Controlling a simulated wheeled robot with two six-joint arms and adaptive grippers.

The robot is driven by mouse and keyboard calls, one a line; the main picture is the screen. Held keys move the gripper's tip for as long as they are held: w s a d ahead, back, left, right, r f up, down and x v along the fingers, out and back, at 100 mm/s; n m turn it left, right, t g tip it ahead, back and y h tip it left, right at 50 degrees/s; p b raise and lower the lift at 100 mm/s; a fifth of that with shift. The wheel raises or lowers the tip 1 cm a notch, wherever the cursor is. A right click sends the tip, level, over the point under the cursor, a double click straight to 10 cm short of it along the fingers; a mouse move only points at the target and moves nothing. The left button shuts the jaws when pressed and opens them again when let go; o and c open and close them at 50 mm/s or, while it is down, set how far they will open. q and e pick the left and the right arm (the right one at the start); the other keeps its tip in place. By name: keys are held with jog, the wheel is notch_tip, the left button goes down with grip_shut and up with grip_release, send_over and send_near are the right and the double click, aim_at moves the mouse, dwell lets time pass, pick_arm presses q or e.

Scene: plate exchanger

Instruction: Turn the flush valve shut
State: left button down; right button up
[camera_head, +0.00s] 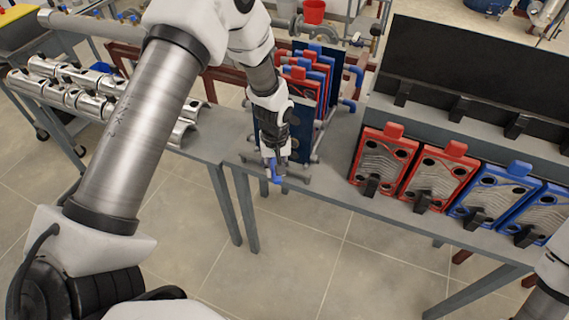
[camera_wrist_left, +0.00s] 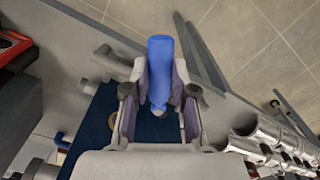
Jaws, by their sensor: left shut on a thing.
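The flush valve's blue handle (camera_head: 276,174) shows in the head view at the front of the plate exchanger (camera_head: 318,88), low near the table's front edge. My left gripper (camera_head: 273,160) reaches down to it from above. In the left wrist view the blue handle (camera_wrist_left: 160,70) lies between the two fingers of my left gripper (camera_wrist_left: 160,95), which are shut on it. The handle's far end sticks out past the fingertips. The valve's body is mostly hidden by the gripper. My right gripper is out of view; only part of my right arm shows at the lower right edge.
Red plates (camera_head: 383,160) and blue plates (camera_head: 490,190) stand in a rack on the table at right. Shiny metal half-shells (camera_head: 75,92) lie on the left table; they also show in the left wrist view (camera_wrist_left: 265,145). The floor in front is clear.

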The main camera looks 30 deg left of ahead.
pick_arm(q)
jog(key=shift+s+a+f+m+p, duration=0.15)
jog(key=shift+s+a+m, duration=0.1)
jog(key=shift+a+m, duration=0.6)
jog(key=shift+s+a+r+m+p, duration=0.15)
jog(key=shift+s+a+m, duration=0.25)
jog(key=shift+m, duration=0.75)
jog(key=shift+s+a+f+m+p, duration=0.1)
jog(key=shift+s+a+m+p, duration=0.05)
jog(key=shift+a+m, duration=0.75)
jog(key=shift+d, duration=0.1)
jog(key=c, duration=1.1)
grip_release()
jog(key=shift+o, duration=0.8)
jog(key=shift+w, duration=0.1)
notch_tip(320, 180, up, 12)
